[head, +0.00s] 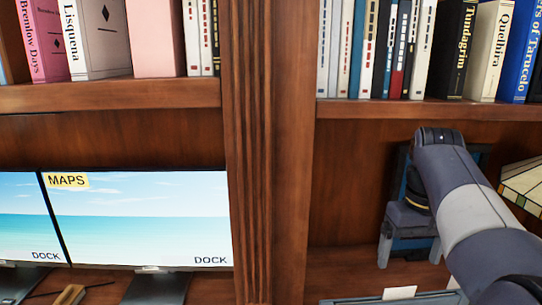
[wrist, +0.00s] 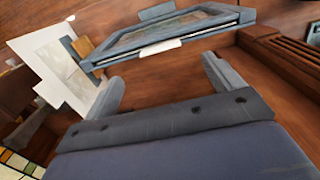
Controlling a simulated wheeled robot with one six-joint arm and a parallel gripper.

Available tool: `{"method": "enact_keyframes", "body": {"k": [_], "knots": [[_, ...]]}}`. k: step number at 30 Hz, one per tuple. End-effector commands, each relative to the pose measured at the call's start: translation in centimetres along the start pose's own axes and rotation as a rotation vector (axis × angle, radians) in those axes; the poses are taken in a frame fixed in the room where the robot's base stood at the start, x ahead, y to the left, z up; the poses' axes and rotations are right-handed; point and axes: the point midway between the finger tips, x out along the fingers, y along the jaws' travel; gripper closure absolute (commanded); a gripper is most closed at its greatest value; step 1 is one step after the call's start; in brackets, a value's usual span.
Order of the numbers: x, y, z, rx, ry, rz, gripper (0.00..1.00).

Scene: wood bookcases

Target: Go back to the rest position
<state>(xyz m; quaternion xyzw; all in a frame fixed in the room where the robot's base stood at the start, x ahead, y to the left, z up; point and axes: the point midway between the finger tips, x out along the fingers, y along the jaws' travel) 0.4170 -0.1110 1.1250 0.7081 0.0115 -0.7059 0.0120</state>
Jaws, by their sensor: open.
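My gripper (head: 409,258) is at the right in the head view, inside the open bay under the book shelf. Its two fingers are apart, with nothing between them. In the wrist view my gripper (wrist: 163,72) also shows both fingers spread. Beyond the fingertips lies a blue-grey framed thing (wrist: 190,30) with a white tag (wrist: 160,47) on its near edge. Its edge also shows at the bottom of the head view (head: 440,297). The gripper appears apart from it. My arm hides part of the bay's back.
A thick wood upright (head: 265,150) divides the bays. Shelves of books run above. Left are two monitors, one marked MAPS (head: 140,215). A stained-glass shade (head: 524,184) stands close right of my arm. The wrist view shows a white sheet (wrist: 52,60) at left.

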Motion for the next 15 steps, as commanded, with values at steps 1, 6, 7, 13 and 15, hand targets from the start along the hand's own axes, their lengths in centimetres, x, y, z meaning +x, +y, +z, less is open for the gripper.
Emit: {"method": "enact_keyframes", "body": {"k": [1,6,7,13,15], "knots": [[-1.3,0.0,-0.1,0.0,0.002,0.001,0.12],[-0.8,0.0,0.1,0.0,-0.006,-0.002,0.12],[-0.1,0.0,0.1,0.0,-0.005,-0.002,0.12],[3.9,0.0,0.1,0.0,-0.005,-0.002,0.12],[5.3,0.0,0.1,0.0,-0.005,-0.002,0.12]]}}
